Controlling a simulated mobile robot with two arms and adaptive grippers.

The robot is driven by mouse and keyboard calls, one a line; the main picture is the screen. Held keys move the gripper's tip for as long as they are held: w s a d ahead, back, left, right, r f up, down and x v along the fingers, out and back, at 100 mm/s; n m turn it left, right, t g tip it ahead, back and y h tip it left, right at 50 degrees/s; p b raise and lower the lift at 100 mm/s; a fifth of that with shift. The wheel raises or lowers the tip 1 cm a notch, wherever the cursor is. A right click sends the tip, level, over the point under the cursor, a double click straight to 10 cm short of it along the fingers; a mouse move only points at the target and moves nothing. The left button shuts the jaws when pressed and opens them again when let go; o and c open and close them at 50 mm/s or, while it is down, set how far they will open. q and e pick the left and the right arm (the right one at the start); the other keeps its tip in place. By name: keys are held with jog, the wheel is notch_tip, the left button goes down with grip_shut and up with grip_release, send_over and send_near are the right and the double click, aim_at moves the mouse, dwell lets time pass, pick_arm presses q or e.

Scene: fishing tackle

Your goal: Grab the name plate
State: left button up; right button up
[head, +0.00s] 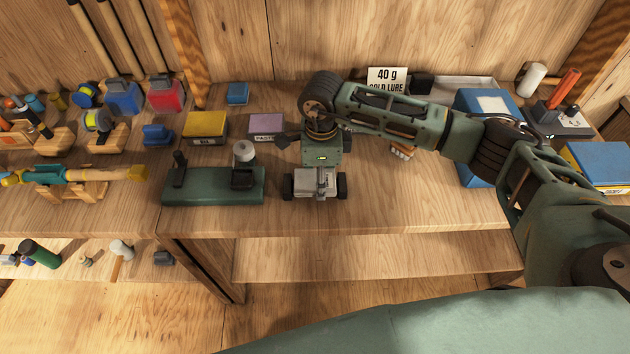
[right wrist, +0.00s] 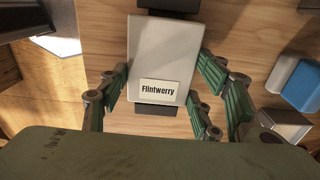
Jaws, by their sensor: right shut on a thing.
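The name plate (right wrist: 165,52) is a pale grey-white block with a small cream label (right wrist: 163,91) reading "Flintwerry". In the right wrist view it lies between green finger links, with dark pieces at its top and bottom ends. In the head view my right gripper (head: 315,187) points down over the bench, shut on the grey plate (head: 318,179), with black pieces at both sides. I cannot tell whether the plate touches the bench. My left gripper is not in view.
A green stand (head: 213,194) with a white spool is close to the left of my right gripper. A yellow box (head: 205,127) and pink box (head: 265,125) stand behind. A "40 g" sign (head: 387,80) is at the back. Bench space (head: 430,212) right of the gripper is clear.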

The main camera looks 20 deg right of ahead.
jog(key=c, duration=0.4)
jog(key=shift+r, duration=0.15)
